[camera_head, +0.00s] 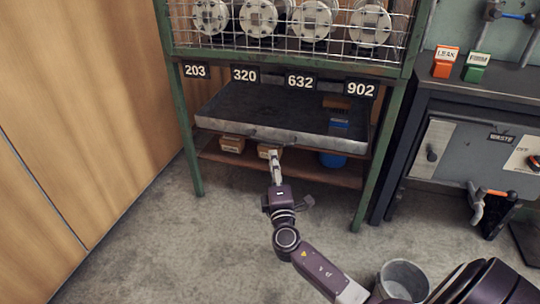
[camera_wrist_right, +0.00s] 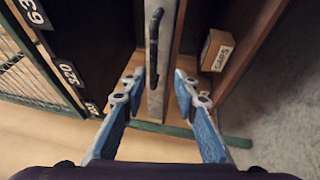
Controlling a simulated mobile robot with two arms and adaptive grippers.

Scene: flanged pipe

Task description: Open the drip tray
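The drip tray (camera_head: 282,136) is a wide, dark grey tray with a worn metal front edge, in the green rack below the number plates. My right gripper (camera_head: 274,156) is at the middle of that front edge, reaching in from below. In the right wrist view the tray's front (camera_wrist_right: 157,100) runs between the two blue fingers of my right gripper (camera_wrist_right: 158,92), and a dark handle bar (camera_wrist_right: 154,40) shows on it. The fingers stand apart, with a visible gap on both sides. My left gripper is not in view.
A lower shelf (camera_head: 330,172) holds small cardboard boxes (camera_head: 232,144) and a blue item (camera_head: 332,160). Flanged pipes (camera_head: 312,20) sit behind wire mesh above. A dark cabinet (camera_head: 455,150) stands at right, a bucket (camera_head: 403,281) on the floor. Floor is clear at front left.

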